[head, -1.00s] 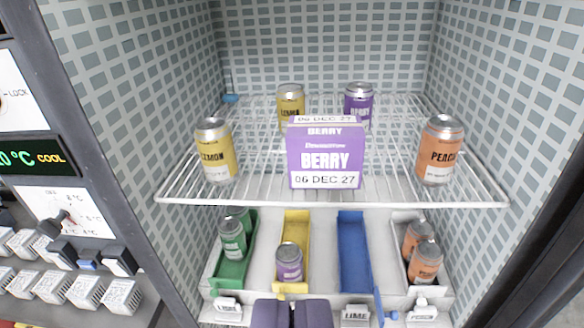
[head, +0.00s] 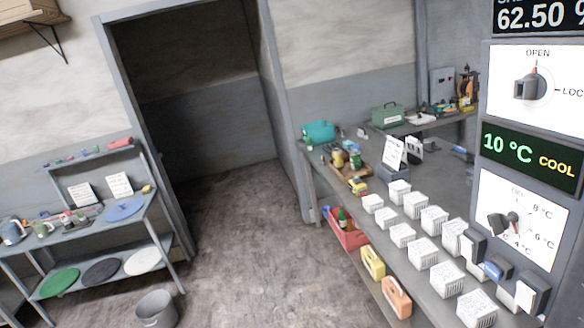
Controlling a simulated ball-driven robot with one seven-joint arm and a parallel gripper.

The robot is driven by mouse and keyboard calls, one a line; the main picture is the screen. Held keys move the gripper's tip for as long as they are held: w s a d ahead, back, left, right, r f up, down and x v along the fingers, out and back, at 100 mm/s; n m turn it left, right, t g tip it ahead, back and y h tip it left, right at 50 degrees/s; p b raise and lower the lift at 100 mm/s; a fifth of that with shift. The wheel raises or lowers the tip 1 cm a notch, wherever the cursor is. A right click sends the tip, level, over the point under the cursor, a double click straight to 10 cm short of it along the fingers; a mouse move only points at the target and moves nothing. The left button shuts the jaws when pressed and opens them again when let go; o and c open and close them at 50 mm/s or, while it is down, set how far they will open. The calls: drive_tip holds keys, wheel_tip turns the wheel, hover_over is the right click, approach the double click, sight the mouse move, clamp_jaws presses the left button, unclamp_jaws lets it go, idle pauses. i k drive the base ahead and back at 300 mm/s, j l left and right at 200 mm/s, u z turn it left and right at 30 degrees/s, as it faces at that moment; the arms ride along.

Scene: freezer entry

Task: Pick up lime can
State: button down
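No can that I can read as lime shows now. A small green can-like thing (head: 355,159) stands on a wooden tray (head: 368,172) on the long bench, beside a yellow one (head: 338,160). They are too small to read. My gripper is out of view, so its state and anything in it are hidden. The fridge shelves and their cans are out of view.
A control panel (head: 522,229) stands at right, its display (head: 530,160) reading 10 °C COOL. Several white boxes (head: 434,219) line the bench (head: 318,180). A left rack (head: 164,238) holds coloured discs. A bucket (head: 156,308) stands on the floor. The middle floor (head: 260,250) and dark doorway are clear.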

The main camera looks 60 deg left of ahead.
sight(355, 155)
drive_tip(key=u, duration=1.5)
drive_tip(key=i+u, duration=0.35)
drive_tip(key=i, duration=3.45)
drive_tip(key=i+j+z, duration=0.15)
drive_tip(key=i, duration=0.35)
drive_tip(key=i+l+z, duration=0.1)
drive_tip(key=i+z, duration=0.15)
drive_tip(key=z, duration=0.2)
drive_tip(key=i+z, duration=0.25)
drive_tip(key=z, duration=0.2)
drive_tip(key=i+z, duration=0.25)
drive_tip(key=z, duration=0.2)
drive_tip(key=i+j+z, duration=0.2)
drive_tip(key=z, duration=0.25)
